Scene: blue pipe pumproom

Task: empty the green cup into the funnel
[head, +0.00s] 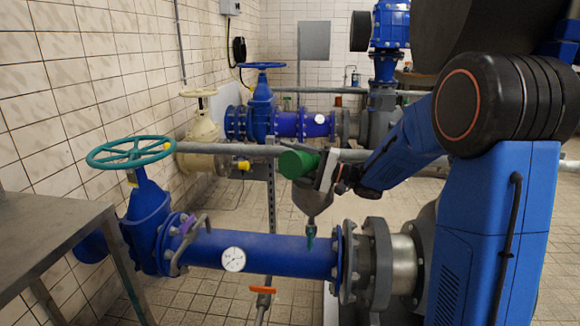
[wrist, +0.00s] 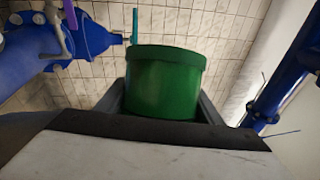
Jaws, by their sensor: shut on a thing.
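The green cup (head: 297,163) is held in my gripper (head: 324,170) above the blue pipe in the head view. It lies tilted, well off upright, with a round end toward the left. The wrist view shows the cup (wrist: 166,82) between the two dark fingers, which are shut on it. A grey metal funnel (head: 312,199) shows directly below the cup and gripper, narrowing to a teal tip (head: 310,238). Its rim is partly hidden by the gripper and cup. I cannot see the cup's inside or any contents.
A blue pipe (head: 262,254) with a white gauge (head: 233,259) runs below the funnel. A teal handwheel (head: 130,152) stands at left beside a metal table (head: 45,235). A grey horizontal pipe (head: 225,149) passes behind the cup.

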